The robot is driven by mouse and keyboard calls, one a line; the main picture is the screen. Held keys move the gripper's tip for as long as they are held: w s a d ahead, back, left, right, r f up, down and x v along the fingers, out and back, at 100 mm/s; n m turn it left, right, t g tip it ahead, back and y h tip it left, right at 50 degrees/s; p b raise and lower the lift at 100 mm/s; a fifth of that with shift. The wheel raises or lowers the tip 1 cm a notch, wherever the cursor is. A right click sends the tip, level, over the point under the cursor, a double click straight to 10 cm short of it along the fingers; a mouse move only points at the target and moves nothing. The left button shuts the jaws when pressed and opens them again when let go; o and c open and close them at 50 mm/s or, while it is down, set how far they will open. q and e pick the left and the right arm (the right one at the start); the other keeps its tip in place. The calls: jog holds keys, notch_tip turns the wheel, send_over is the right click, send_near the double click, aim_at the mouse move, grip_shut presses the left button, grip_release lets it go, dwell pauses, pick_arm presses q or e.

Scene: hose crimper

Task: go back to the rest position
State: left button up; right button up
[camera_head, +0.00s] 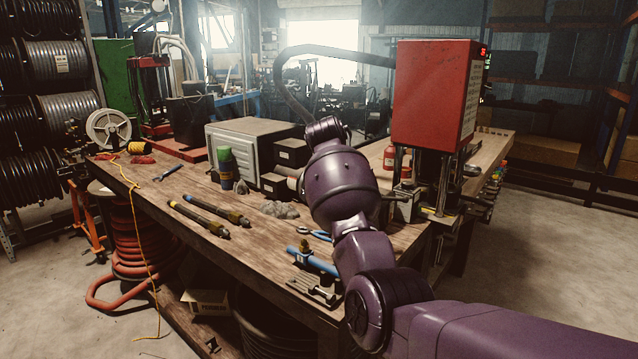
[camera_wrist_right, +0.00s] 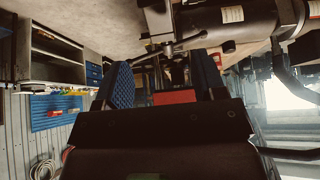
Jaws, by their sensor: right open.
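My right arm, purple, comes in from the lower right in the head view and reaches over the middle of the workbench (camera_head: 165,188). Its gripper is hidden there behind the wrist. In the right wrist view my right gripper (camera_wrist_right: 165,72) is open, with two blue-padded fingers apart. A small red patch (camera_wrist_right: 175,97) shows between the fingers; I cannot tell what it is or that anything is held. The red crimping press (camera_head: 432,95) stands on the bench, right of my wrist. My left gripper is in neither view.
Two dark hoses with brass-coloured ends (camera_head: 210,215) lie on the bench. A blue tube (camera_head: 313,262) lies near the front edge below my wrist. A grey metal box (camera_head: 250,145), a green-capped bottle (camera_head: 225,165) and red bottles (camera_head: 390,157) stand behind.

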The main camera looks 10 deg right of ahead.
jog(key=w+a+r+n+t+y, duration=0.1)
jog(key=w+r+n+t, duration=0.15)
jog(key=r+t, duration=0.25)
jog(key=w+a+r+n+t, duration=0.1)
jog(key=w+r+n+t, duration=0.1)
jog(key=r+n+t, duration=0.3)
jog(key=s+f+t, duration=0.1)
jog(key=f, duration=0.1)
jog(key=s+d+f+n+t+y, duration=0.1)
jog(key=s+f, duration=0.1)
jog(key=s+f+n+t+y, duration=0.1)
jog(key=f, duration=0.2)
jog(key=shift+s+d, duration=0.25)
jog(key=shift+s, duration=0.15)
jog(key=s+d+f+n+g+y, duration=0.1)
jog(key=s+d+f+g, duration=0.1)
jog(key=s+f, duration=1.8)
jog(key=s+d+f+n+g+y, duration=0.1)
jog(key=s+d+f+g, duration=0.1)
jog(key=s+f, duration=1.9)
jog(key=s+g, duration=0.1)
jog(key=s, duration=0.3)
jog(key=shift+f, duration=0.25)
